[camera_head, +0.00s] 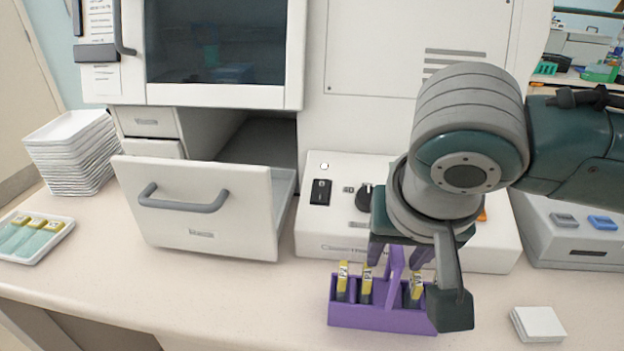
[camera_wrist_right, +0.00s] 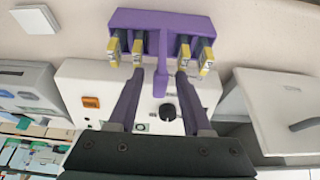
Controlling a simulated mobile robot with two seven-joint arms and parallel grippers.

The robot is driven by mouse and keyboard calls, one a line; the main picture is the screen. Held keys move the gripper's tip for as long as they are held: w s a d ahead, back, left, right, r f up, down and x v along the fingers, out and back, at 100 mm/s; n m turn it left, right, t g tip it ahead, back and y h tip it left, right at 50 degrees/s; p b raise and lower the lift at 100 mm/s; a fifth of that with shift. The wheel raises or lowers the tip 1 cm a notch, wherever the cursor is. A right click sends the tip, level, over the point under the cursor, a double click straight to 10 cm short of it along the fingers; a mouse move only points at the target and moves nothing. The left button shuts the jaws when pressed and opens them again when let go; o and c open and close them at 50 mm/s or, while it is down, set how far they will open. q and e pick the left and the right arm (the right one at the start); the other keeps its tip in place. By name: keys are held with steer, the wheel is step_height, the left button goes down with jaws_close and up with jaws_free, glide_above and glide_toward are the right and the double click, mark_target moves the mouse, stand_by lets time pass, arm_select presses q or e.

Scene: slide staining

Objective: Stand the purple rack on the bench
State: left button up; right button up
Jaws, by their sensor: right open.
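The purple rack (camera_head: 378,318) is upright on the bench (camera_head: 230,285) near its front edge, in front of the white stainer box. It holds several slides with yellow ends (camera_head: 365,285) and has a tall central handle (camera_head: 394,270). My right gripper (camera_head: 396,262) is above the rack. In the right wrist view, the rack (camera_wrist_right: 160,18) is at the top, and the open fingers of my gripper (camera_wrist_right: 160,74) are on either side of its handle (camera_wrist_right: 160,60), with gaps between. The underside of the rack is hidden. My left gripper is not in view.
A white box with knobs (camera_head: 325,225) stands right behind the rack. An open drawer (camera_head: 200,205) juts out at left. A tray of slides (camera_head: 60,232) and stacked trays (camera_head: 70,150) are far left. A small white stack (camera_head: 538,324) lies at right.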

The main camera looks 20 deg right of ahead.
steer(key=p+v, duration=0.2)
steer(key=v, duration=1)
steer(key=s+a+f+n+y, duration=0.3)
steer(key=s+a+f+n, duration=0.1)
steer(key=s+a+n, duration=0.1)
steer(key=s+d+f+n, duration=0.3)
steer(key=s+d, duration=0.1)
steer(key=s, duration=0.3)
steer(key=shift+d+f, duration=0.15)
steer(key=shift+f, duration=0.2)
